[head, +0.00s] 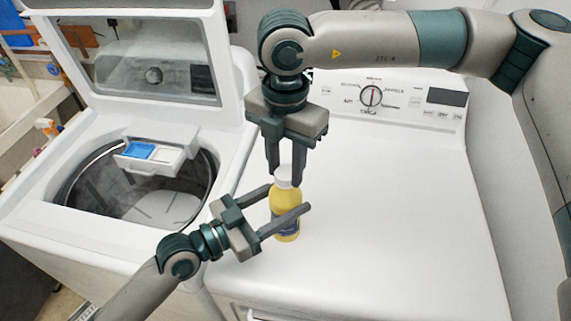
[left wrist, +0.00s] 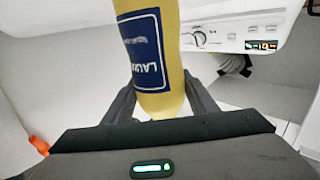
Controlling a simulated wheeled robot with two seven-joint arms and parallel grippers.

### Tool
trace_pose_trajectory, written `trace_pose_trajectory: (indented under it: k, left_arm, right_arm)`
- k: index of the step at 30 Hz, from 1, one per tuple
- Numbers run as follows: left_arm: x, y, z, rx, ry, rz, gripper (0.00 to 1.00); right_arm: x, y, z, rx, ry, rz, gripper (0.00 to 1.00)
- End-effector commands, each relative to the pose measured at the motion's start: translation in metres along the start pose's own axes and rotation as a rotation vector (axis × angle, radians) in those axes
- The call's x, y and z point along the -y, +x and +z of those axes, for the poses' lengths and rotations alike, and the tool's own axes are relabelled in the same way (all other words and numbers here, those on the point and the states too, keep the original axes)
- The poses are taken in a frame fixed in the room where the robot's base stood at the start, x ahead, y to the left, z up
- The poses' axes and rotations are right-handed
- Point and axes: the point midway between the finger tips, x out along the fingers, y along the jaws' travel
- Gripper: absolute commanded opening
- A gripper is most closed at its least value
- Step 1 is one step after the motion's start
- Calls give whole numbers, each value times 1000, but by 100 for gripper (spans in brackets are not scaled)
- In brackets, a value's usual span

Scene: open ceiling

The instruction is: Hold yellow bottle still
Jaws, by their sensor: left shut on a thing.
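A yellow bottle (head: 286,224) with a white cap (head: 283,173) and a dark blue label stands upright on the white top of the closed machine. It also shows in the left wrist view (left wrist: 155,101), with the label (left wrist: 142,50) facing the camera. My left gripper (head: 290,198) is shut on the bottle's body, one finger on each side. My right gripper (head: 286,178) points down from above, its fingertips on either side of the cap. I cannot tell whether they touch the cap.
The open washer (head: 100,240) with its raised lid (head: 140,60) and a blue-and-white dispenser drawer (head: 150,152) is on the left. A control panel with a dial (head: 372,97) is behind the bottle. The white top (head: 400,220) to the right is clear.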

Motion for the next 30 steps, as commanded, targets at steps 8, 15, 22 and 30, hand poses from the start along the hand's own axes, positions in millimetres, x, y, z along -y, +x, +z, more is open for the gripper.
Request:
trace_pose_trajectory:
  k: [8,15,22,30]
  left_arm:
    - [0,0,0,0,0,0,0]
    - [0,0,0,0,0,0,0]
    - [0,0,0,0,0,0,0]
    - [0,0,0,0,0,0,0]
  right_arm:
    - [0,0,0,-1,-52,0,4]
    - [0,0,0,-1,-356,0,4]
    - [-1,0,0,0,-715,1,4]
    - [-1,-1,-1,0,-1135,1,4]
